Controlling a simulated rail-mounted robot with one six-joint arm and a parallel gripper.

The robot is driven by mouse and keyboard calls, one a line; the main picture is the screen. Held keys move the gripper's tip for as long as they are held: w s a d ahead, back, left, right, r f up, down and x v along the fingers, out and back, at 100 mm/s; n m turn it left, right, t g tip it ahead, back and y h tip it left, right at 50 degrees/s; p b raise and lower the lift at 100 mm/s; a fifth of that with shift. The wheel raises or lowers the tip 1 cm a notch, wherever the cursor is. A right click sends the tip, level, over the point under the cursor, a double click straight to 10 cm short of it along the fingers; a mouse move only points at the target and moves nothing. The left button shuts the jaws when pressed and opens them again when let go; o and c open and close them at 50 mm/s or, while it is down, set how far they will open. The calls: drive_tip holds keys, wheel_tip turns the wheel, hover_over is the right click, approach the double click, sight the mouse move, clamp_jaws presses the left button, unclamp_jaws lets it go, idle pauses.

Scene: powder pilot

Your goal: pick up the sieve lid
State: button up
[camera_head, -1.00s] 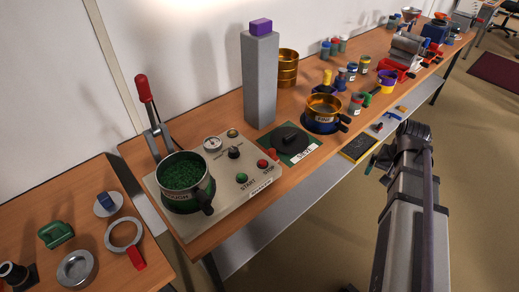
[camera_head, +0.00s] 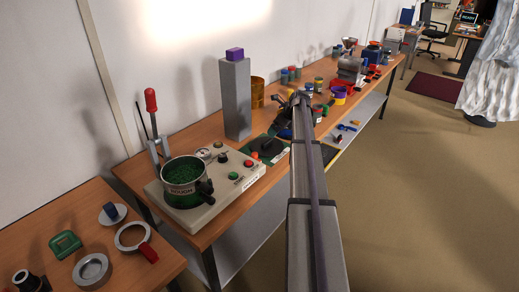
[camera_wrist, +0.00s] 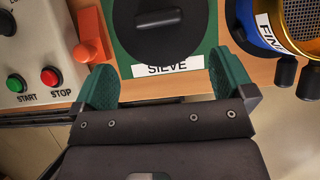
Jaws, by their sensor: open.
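The sieve lid (camera_wrist: 160,18) is a black disc with a raised black bar handle. It lies flat on a green mat (camera_wrist: 205,48) labelled SIEVE. In the head view the lid (camera_head: 268,147) is on the bench, left of my arm. My gripper (camera_wrist: 166,80) shows in the wrist view with two green fingers spread wide and nothing between them. The fingertips are near the mat's front edge, with the lid beyond them. In the head view the gripper is hard to make out at the far end of my arm.
A control panel (camera_wrist: 40,45) with START and STOP buttons and an orange piece (camera_wrist: 92,35) are left of the lid. A sieve labelled FINE (camera_wrist: 288,28) is close on the right. A tall grey column (camera_head: 235,100) stands behind.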

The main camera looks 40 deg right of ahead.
sight(268, 141)
drive_tip(key=b+x, duration=0.4)
drive_tip(key=x, duration=0.1)
drive_tip(key=shift+s+f, duration=0.1)
drive_tip(key=shift+f, duration=0.15)
drive_tip(key=shift+w+a+f+b, duration=0.1)
drive_tip(key=shift+w+f+b, duration=0.15)
drive_tip(key=shift+b, duration=0.15)
drive_tip(key=shift+r, duration=0.2)
drive_tip(key=b+x, duration=0.4)
drive_tip(key=x, duration=0.1)
drive_tip(key=shift+w+a+f, duration=0.1)
drive_tip(key=shift+a, duration=0.05)
drive_tip(key=shift+r, duration=0.25)
drive_tip(key=c, duration=0.9)
drive_tip(key=shift+o, duration=0.2)
wheel_tip(268, 141, up, 10)
drive_tip(key=p, duration=1)
